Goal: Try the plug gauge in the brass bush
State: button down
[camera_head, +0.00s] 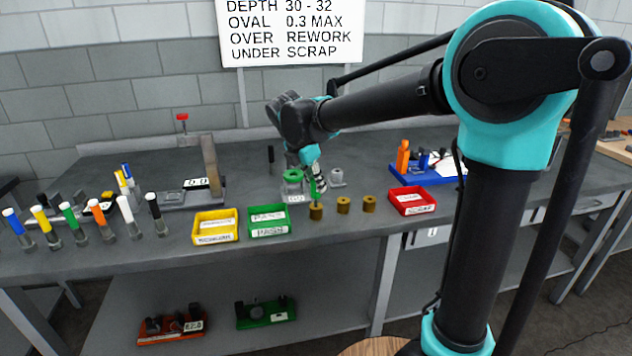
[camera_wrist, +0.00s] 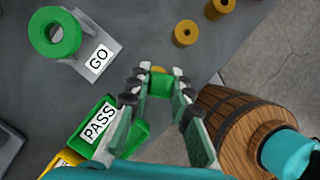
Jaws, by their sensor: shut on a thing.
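My gripper (camera_wrist: 159,92) is shut on a green plug gauge (camera_wrist: 161,86), seen between the fingertips in the wrist view. In the head view my gripper (camera_head: 317,181) is over the bench's front part, with the green gauge (camera_head: 313,188) pointing down. Its lower end is directly above or at the leftmost brass bush (camera_head: 316,213); I cannot tell whether it is inside the bore. In the wrist view only a sliver of this bush (camera_wrist: 158,69) shows beyond the gauge. Two more brass bushes (camera_head: 343,205) (camera_head: 369,204) stand to its right.
A green PASS tray (camera_head: 268,233) and a yellow tray (camera_head: 215,240) lie left of the bushes, a red tray (camera_head: 412,212) right. A green ring on a GO stand (camera_wrist: 101,50) is behind. Several coloured-handled tools stand far left. A wooden barrel (camera_wrist: 225,112) is below the bench.

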jog(key=shift+f, duration=0.85)
dwell(0.4)
jog(key=shift+r, duration=0.1)
dwell(0.7)
jog(key=shift+r, duration=3.5)
